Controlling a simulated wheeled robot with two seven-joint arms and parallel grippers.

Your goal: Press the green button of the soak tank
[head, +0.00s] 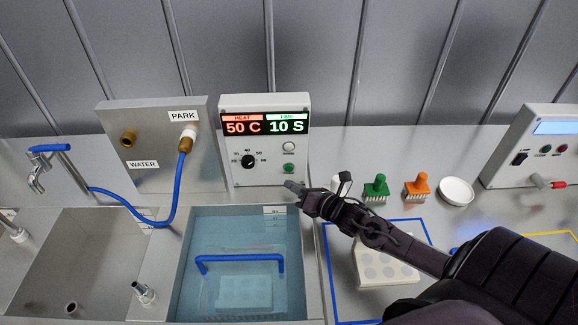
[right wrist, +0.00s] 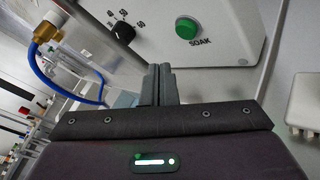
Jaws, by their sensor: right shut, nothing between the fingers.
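The soak tank's control box (head: 267,187) stands behind the water-filled tank (head: 190,275). Its displays read 50 C and 10 S. The green button (head: 289,168) is at the lower right of its face, right of a black dial (head: 249,161). In the right wrist view the green button (right wrist: 187,29) shows above the word SOAK. My right gripper (head: 291,186) is shut and empty, just below and in front of the button. In the right wrist view its fingertips (right wrist: 158,68) are below and left of the button, apart from it in the picture. My left gripper is not in view.
A white perforated plate under a blue handle (head: 240,257) is in the tank.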

